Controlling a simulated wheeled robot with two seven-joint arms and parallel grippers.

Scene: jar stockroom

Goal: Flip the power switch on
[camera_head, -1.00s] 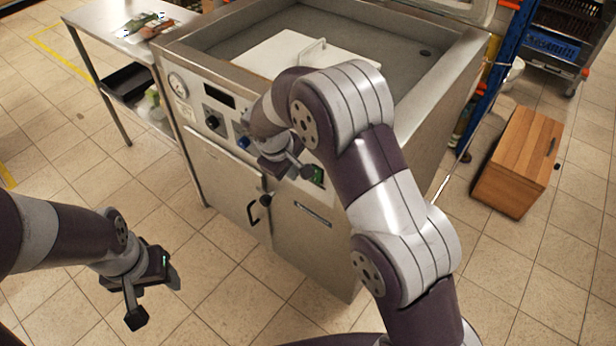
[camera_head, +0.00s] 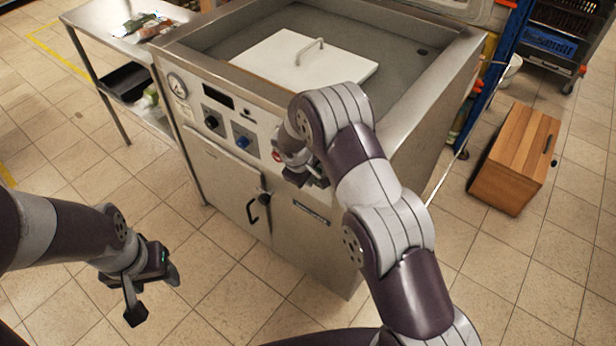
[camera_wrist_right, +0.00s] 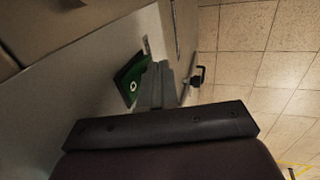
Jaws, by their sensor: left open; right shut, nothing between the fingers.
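The power switch is the green rocker (camera_wrist_right: 132,84) in a dark frame on the machine's front panel, seen in the right wrist view. A pale "O"-like mark shows on it. In the head view my right arm hides it. My right gripper (camera_wrist_right: 160,82) is shut and empty, its fingertips close beside the green switch; I cannot tell whether they touch. In the head view the right gripper (camera_head: 308,178) is at the panel's right part. My left gripper (camera_head: 150,288) is open and empty above the floor at lower left.
The steel machine (camera_head: 322,240) has a gauge (camera_head: 177,85), a black knob (camera_head: 212,121), a blue knob (camera_head: 242,141) and a door handle (camera_head: 253,208). A white lid (camera_head: 290,78) lies in its basin. A wooden cabinet (camera_head: 512,160) stands right; a side table (camera_head: 105,18) stands left.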

